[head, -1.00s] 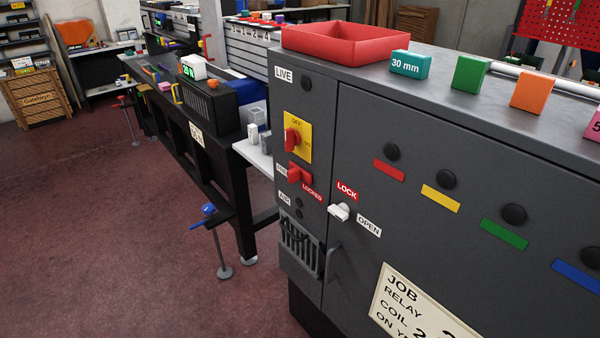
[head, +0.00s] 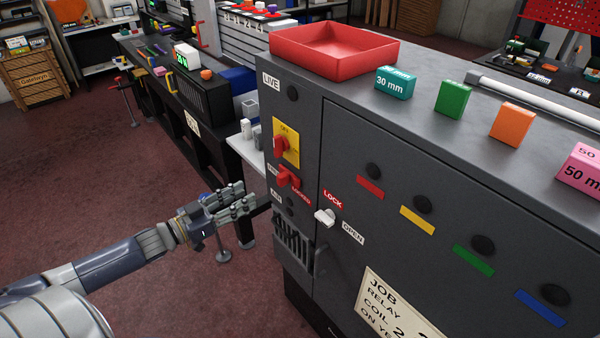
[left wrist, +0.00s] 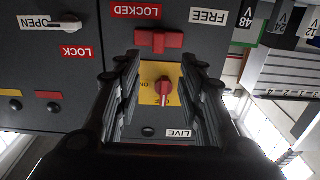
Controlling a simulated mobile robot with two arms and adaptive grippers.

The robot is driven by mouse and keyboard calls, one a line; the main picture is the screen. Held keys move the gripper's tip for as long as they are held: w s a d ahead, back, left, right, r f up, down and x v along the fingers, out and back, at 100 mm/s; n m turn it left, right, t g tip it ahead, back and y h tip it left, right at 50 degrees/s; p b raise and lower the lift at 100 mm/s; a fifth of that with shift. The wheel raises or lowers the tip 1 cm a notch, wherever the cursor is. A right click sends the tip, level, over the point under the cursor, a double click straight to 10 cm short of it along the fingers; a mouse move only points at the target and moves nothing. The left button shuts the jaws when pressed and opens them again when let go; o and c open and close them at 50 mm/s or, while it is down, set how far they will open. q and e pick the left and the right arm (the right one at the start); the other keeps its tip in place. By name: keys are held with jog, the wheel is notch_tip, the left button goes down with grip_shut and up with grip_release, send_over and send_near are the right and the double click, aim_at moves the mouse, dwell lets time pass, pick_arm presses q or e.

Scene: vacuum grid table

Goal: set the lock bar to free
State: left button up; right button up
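The red lock bar (head: 288,178) sits on the dark grey cabinet front, below the yellow rotary switch (head: 286,142). The wrist picture is upside down. There the lock bar (left wrist: 158,41) lies nearer the LOCKED label (left wrist: 136,11) than the FREE label (left wrist: 209,17). My left gripper (head: 258,204) is in front of the cabinet, left of and a little below the bar in the head view. In the left wrist view its fingers (left wrist: 160,75) are spread and empty, with the yellow switch and its red knob showing between them. My right gripper is not in view.
A white LOCK/OPEN handle (head: 324,217) and a grey door handle (head: 320,260) stick out near the bar. A red tray (head: 334,60) and coloured blocks stand on top. A black workbench (head: 205,145) is behind; open floor lies left.

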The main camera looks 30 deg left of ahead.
aim_at(278, 178)
pick_arm(q)
jog(key=shift+r+p+x, duration=0.1)
jog(key=shift+p+x, duration=0.1)
jog(key=shift+x, duration=2.5)
jog(key=shift+r+p+x, duration=0.15)
jog(key=shift+p+x, duration=0.05)
jog(key=shift+x, duration=2.55)
grip_shut()
